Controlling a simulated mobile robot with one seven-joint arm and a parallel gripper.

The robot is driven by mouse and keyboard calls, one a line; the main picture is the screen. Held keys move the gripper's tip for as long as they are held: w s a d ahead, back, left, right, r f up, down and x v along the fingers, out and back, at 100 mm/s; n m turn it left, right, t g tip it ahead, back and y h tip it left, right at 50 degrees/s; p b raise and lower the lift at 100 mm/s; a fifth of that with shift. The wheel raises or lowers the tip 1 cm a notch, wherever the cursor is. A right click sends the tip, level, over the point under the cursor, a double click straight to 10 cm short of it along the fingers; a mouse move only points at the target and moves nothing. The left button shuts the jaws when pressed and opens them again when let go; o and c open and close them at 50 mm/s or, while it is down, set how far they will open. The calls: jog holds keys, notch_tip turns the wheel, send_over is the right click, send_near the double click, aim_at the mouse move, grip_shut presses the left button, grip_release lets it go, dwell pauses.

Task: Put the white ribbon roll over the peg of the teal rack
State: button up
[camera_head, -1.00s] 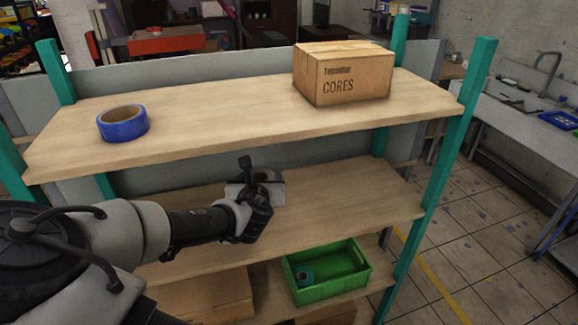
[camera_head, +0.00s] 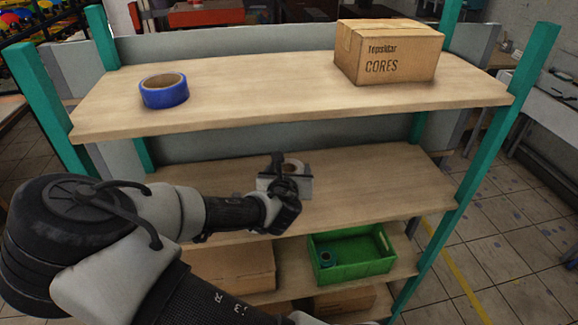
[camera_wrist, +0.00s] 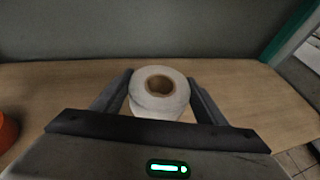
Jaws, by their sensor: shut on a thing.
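The white ribbon roll (camera_wrist: 178,97) stands upright on its flat side between the two fingers of my gripper (camera_wrist: 160,86), its brown core hole facing up. My gripper is shut on it. In the head view my gripper (camera_head: 286,184) and the roll (camera_head: 301,164) are over the middle wooden shelf of the teal rack (camera_head: 517,120), below the top shelf. I cannot tell whether the roll touches the shelf. No peg can be made out in either view.
A blue tape roll (camera_head: 165,97) and a cardboard box (camera_head: 400,62) stand on the top shelf. A green crate (camera_head: 372,268) is on the lower shelf. An orange thing (camera_wrist: 7,130) is at the left in the wrist view. The middle shelf is otherwise largely clear.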

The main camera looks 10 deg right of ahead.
jog(key=shift+f+b, duration=2.95)
jog(key=shift+f, duration=0.9)
jog(key=o, duration=1.3)
jog(key=p+v, duration=0.1)
jog(key=v, duration=0.2)
jog(key=p+v, duration=0.1)
jog(key=v, duration=0.3)
jog(key=p+v, duration=0.1)
jog(key=v, duration=0.2)
jog(key=shift+r, duration=0.4)
jog(key=shift+s+a+p, duration=0.25)
jog(key=shift+s+p, duration=0.15)
jog(key=shift+p, duration=0.85)
jog(key=shift+s+p, duration=0.45)
jog(key=shift+p, duration=0.2)
jog(key=shift+s+f, duration=0.1)
